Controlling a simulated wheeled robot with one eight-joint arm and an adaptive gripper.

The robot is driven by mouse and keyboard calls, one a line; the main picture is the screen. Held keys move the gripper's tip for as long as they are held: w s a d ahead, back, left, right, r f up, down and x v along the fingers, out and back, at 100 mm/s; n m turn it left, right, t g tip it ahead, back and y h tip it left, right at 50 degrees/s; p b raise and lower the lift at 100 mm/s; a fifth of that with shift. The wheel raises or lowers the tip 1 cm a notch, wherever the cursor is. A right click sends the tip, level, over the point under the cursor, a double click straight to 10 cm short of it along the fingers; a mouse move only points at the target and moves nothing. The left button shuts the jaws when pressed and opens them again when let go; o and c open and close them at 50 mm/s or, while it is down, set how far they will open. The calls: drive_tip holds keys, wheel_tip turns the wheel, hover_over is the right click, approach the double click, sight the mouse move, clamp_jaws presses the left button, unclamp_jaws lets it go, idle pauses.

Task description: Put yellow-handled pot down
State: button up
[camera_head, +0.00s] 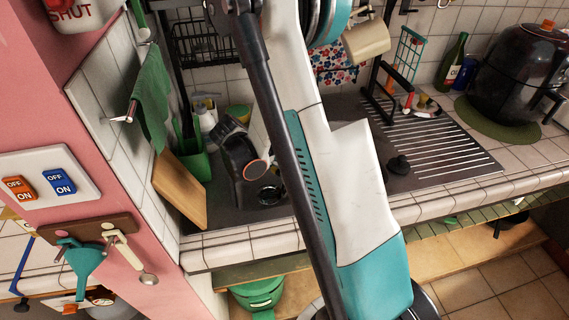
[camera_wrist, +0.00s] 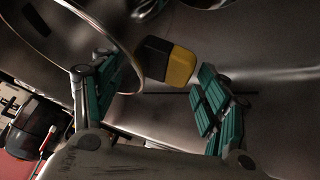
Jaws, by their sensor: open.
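The yellow-handled pot shows in the wrist view as a short yellow and black handle (camera_wrist: 170,61) near the top middle. A shiny curved metal rim (camera_wrist: 138,50) lies just left of the handle; I cannot tell for sure whether they join. My gripper (camera_wrist: 157,72) has its two teal-padded fingers spread, one on each side of the handle's end. Gaps show between the pads and the handle, and nothing is gripped. In the head view my arm crosses the middle, and neither my gripper nor the yellow handle can be made out there.
A large black pot (camera_head: 515,75) stands at the back right.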

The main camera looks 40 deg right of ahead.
drive_tip(key=s+a+r+n+t+y+p, duration=0.1)
drive_tip(key=s+a+r+n+t+y, duration=0.1)
drive_tip(key=a+r+n, duration=0.5)
drive_tip(key=s+a+r+n+t+y+p, duration=0.1)
drive_tip(key=s+a+r+t+y, duration=0.3)
drive_tip(key=r, duration=0.6)
drive_tip(key=s+a+r+n+t+y, duration=0.1)
drive_tip(key=s+a+r+n+t, duration=0.1)
drive_tip(key=s+a+r+n, duration=0.4)
drive_tip(key=s+a, duration=0.2)
drive_tip(key=a, duration=0.2)
drive_tip(key=shift+s+a+n+y, duration=0.2)
drive_tip(key=shift+s+n+y, duration=0.1)
drive_tip(key=shift+s+n, duration=0.1)
drive_tip(key=shift+d+r, duration=0.1)
